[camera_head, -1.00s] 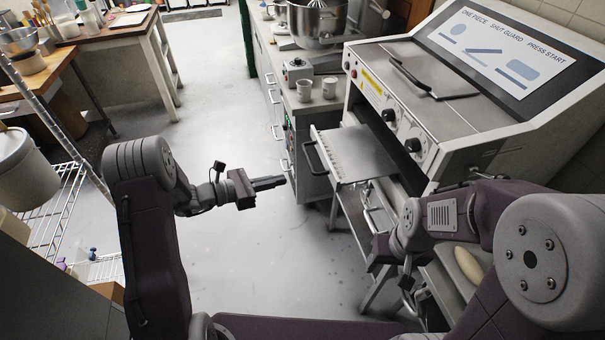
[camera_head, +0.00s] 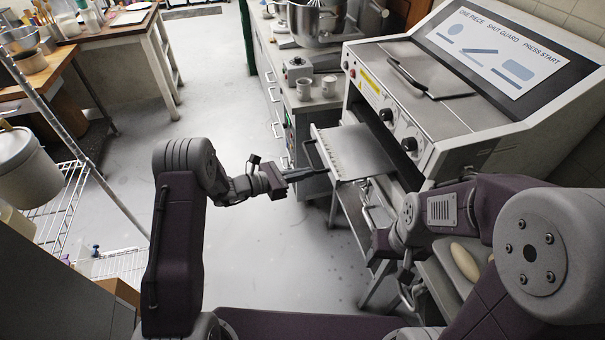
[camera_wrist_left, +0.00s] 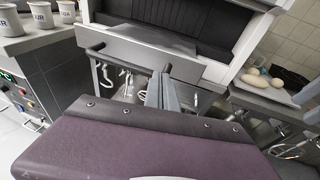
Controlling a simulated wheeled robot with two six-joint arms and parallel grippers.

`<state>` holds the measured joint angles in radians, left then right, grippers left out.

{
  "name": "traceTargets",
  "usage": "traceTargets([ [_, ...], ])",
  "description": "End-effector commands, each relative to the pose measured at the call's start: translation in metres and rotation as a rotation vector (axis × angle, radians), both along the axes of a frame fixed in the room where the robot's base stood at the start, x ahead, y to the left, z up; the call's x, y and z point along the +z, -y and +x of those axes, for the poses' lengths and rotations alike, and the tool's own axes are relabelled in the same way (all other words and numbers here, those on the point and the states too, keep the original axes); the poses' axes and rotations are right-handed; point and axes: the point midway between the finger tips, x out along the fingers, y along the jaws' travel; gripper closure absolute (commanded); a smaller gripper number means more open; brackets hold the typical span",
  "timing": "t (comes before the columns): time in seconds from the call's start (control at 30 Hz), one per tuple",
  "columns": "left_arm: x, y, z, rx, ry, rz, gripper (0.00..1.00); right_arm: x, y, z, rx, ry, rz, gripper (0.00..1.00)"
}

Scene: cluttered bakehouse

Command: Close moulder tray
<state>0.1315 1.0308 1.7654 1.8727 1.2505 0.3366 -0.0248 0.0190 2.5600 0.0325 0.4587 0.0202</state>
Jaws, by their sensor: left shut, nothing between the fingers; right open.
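The moulder tray (camera_head: 352,150) is a flat grey metal tray pulled out from the front of the white moulder (camera_head: 415,110). Its dark bar handle (camera_head: 310,157) is on its outer edge; in the left wrist view the handle (camera_wrist_left: 125,58) crosses the grey tray front (camera_wrist_left: 150,48). My left gripper (camera_head: 312,172) is shut and empty, its tips close to the handle; I cannot tell whether they touch. The fingers (camera_wrist_left: 161,90) also show in the left wrist view, pointing at the handle. My right gripper (camera_head: 408,287) is open, low in front of the machine, partly hidden by its arm.
Two white mugs (camera_head: 316,88) and a mixer bowl (camera_head: 317,25) stand on the counter behind the tray. Dough pieces (camera_head: 465,262) lie on a lower surface at right. A wire rack (camera_head: 60,215) is at left. The floor between is clear.

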Motion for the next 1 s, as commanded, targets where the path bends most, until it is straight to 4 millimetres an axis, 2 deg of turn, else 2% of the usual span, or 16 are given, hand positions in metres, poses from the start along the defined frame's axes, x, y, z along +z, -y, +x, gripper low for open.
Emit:
traceTargets([
  [0.17, -0.004, 0.029, 0.008, -0.006, 0.003, 0.001, 1.00, -0.014, 0.000, 0.000, 0.000, 0.000, 0.000, 0.39],
  [0.4, -0.005, 0.089, 0.027, -0.006, 0.005, -0.001, 1.00, -0.041, 0.000, 0.000, 0.000, 0.000, 0.000, 0.39],
  [0.6, -0.004, 0.131, 0.041, -0.005, 0.004, -0.001, 1.00, -0.059, 0.000, 0.000, 0.000, 0.000, 0.000, 0.39],
  [0.8, -0.002, 0.156, 0.050, -0.001, 0.003, -0.001, 1.00, -0.068, 0.000, 0.000, 0.000, 0.000, 0.000, 0.39],
  [1.0, 0.000, 0.166, 0.053, -0.001, 0.002, -0.001, 1.00, -0.070, 0.000, 0.000, 0.000, 0.000, 0.000, 0.39],
])
